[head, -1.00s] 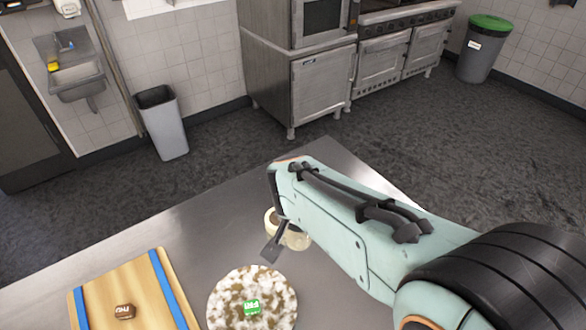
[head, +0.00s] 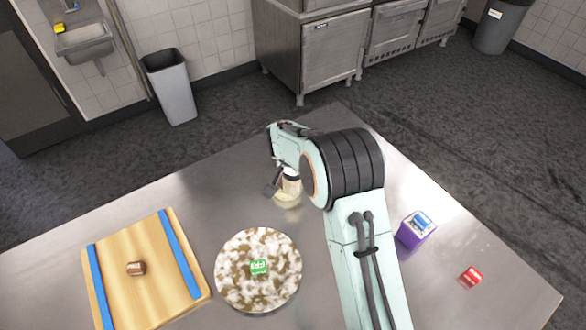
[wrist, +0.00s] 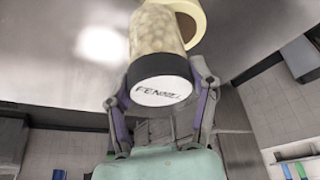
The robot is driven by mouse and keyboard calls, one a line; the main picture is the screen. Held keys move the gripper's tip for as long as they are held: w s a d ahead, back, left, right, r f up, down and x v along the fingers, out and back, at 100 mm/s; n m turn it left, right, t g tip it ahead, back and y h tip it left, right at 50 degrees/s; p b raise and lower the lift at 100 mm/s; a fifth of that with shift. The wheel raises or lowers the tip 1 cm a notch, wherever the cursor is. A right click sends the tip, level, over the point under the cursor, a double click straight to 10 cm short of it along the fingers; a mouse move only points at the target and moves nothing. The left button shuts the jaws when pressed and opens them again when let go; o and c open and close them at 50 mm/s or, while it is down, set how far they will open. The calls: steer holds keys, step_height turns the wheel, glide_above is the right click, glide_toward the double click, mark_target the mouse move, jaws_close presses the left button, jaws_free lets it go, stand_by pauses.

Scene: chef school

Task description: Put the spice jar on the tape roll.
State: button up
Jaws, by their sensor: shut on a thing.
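The spice jar (wrist: 157,35) has clear sides with pale contents and a dark-rimmed white lid that seems to read "FENNEL". My gripper (wrist: 163,95) is shut on the jar near its lid, with a finger on each side. The cream tape roll (wrist: 192,14) shows partly behind the jar in the wrist view. In the head view the jar (head: 291,186) is right over or at the tape roll (head: 284,200), near the table's far part. My arm and gripper (head: 274,184) hide part of both. I cannot tell whether jar and roll touch.
A round mottled board (head: 235,292) holds a green block (head: 259,266). A wooden board with blue bands (head: 110,265) holds a brown block (head: 136,268). A purple box (head: 412,236) and a red block (head: 470,276) are right of my arm. The metal table (head: 200,190) is clear at far left.

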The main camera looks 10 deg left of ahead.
steer(key=shift+f, duration=0.15)
steer(key=o, duration=1.2)
steer(key=v, duration=1.2)
steer(key=s+d+r+g, duration=0.1)
steer(key=s+d+r, duration=0.4)
steer(key=s+d, duration=0.3)
steer(key=s+d+g, duration=0.1)
steer(key=s+d, duration=0.2)
steer(key=s, duration=0.4)
steer(key=s+d+g, duration=0.1)
steer(key=s+d, duration=0.3)
steer(key=s, duration=0.3)
steer(key=s+d+n+g, duration=0.1)
steer(key=s+d, duration=0.3)
steer(key=s, duration=0.4)
steer(key=shift+f+g+y, duration=0.15)
steer(key=shift+g+y, duration=0.25)
